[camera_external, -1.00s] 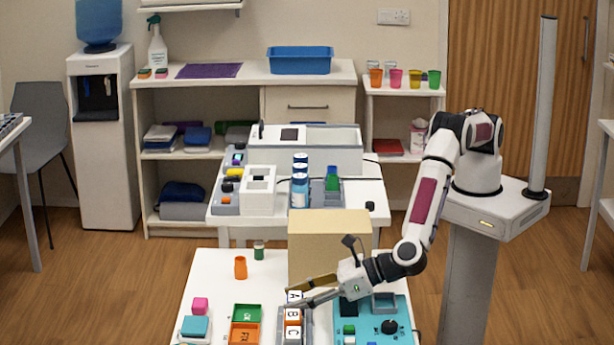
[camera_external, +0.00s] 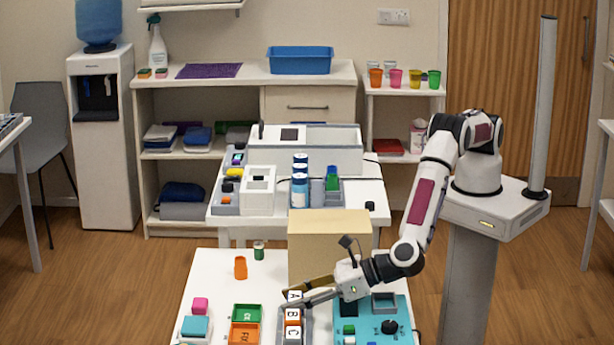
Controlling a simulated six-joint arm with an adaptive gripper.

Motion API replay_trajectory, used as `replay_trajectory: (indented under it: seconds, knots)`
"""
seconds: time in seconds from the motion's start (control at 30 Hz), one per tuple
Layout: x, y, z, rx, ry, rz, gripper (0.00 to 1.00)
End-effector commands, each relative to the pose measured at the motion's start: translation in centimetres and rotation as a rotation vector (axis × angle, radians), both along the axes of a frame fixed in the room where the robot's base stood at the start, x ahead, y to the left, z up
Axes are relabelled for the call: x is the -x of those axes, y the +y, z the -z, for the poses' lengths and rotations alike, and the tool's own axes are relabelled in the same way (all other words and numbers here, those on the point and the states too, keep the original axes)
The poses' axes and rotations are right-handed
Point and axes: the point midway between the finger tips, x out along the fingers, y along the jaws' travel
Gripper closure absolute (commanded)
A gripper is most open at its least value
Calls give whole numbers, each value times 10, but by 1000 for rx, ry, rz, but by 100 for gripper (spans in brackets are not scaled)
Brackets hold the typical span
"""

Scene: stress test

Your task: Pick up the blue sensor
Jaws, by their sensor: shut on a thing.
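My gripper (camera_external: 284,297) is low over the front table, reaching in from the right. Its fingers are closed about the block lettered A (camera_external: 294,296), at the far end of a row of lettered blocks. The A block has a white label; its body colour is mostly hidden by the fingers, so I cannot tell for certain that it is the blue sensor. It appears upright, at or just above the grey rack (camera_external: 308,325). The B block (camera_external: 293,315) and C block (camera_external: 293,334) stand in front of it.
A tan box (camera_external: 330,245) stands just behind my gripper. A teal panel (camera_external: 400,318) with a black knob lies to the right. Green (camera_external: 247,314) and orange (camera_external: 244,335) trays lie to the left.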

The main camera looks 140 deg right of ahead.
Motion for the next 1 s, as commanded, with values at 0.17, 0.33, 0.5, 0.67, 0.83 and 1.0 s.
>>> replay_trajectory:
  seconds: [0.17,0.33,0.5,0.67,0.83,1.0]
  knots:
    - [0,0,-3,0,-1,0,85]
    - [0,0,-14,-1,-2,1,85]
    - [-1,0,-33,-1,-4,0,85]
    - [0,0,-56,-1,-3,1,85]
    - [0,0,-79,-1,-2,1,85]
    - [0,0,-94,-1,-1,1,85]
